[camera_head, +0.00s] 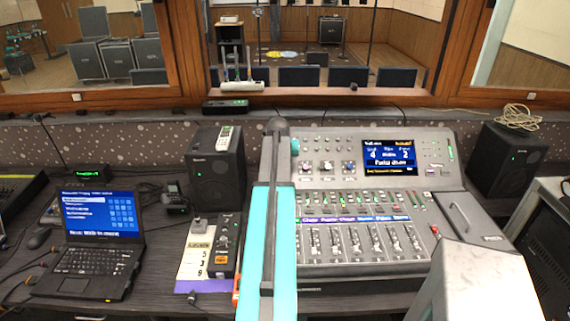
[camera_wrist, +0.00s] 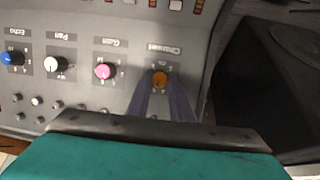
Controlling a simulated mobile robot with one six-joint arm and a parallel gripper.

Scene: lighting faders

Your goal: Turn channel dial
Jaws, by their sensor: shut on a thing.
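The channel dial (camera_wrist: 160,78) is a small orange knob on the grey console panel, under a label reading Channel that appears upside down in the wrist view. My gripper (camera_wrist: 161,88) is shut on this dial, one finger on each side of it. In the head view my arm hides the dial and the gripper tips.
Beside the dial are the pink Gain knob (camera_wrist: 103,71), the white Pan knob (camera_wrist: 55,65) and the blue Echo knob (camera_wrist: 11,58). Several faders (camera_head: 355,240) lie lower on the console. A laptop (camera_head: 100,235), a printed card (camera_head: 197,248) and a speaker (camera_head: 216,170) stand left.

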